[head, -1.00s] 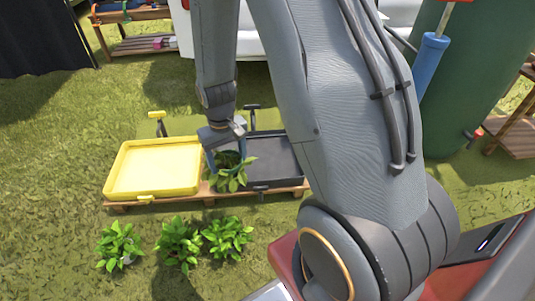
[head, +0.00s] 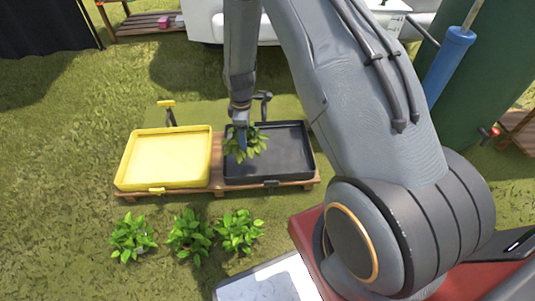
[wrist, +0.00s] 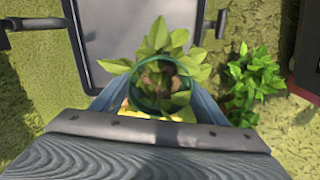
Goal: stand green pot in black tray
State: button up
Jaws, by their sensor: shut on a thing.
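The green pot (wrist: 134,92) shows as a dark green ring around a leafy plant in the wrist view, between the two fingers of my gripper (wrist: 158,98). My gripper (head: 241,138) is shut on the pot; in the head view mostly the plant's leaves show below it. The black tray (head: 285,158) lies on a wooden pallet, and the held plant overlaps its left part in the head view. The tray (wrist: 118,35) also shows in the wrist view, partly behind the leaves. The pot's underside and its height over the tray are hidden.
A yellow tray (head: 168,160) sits left of the black one on the same pallet (head: 217,165). Leafy plants (head: 132,237), (head: 189,234), (head: 239,232) stand on the grass in front. Most of the black tray's visible floor is bare. A large green barrel (head: 462,125) stands at right.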

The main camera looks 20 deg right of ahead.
jog(key=shift+w+f+n, duration=0.35)
jog(key=shift+f+n, duration=0.1)
jog(key=shift+n, duration=0.15)
jog(key=shift+w+f, duration=0.1)
jog(key=shift+f, duration=0.2)
notch_tip(320, 180, down, 10)
jog(key=b, duration=0.3)
jog(key=shift+r+b, duration=0.25)
jog(key=shift+b, duration=0.1)
jog(key=shift+f, duration=0.15)
jog(key=o, duration=1.3)
jog(key=shift+c, duration=0.2)
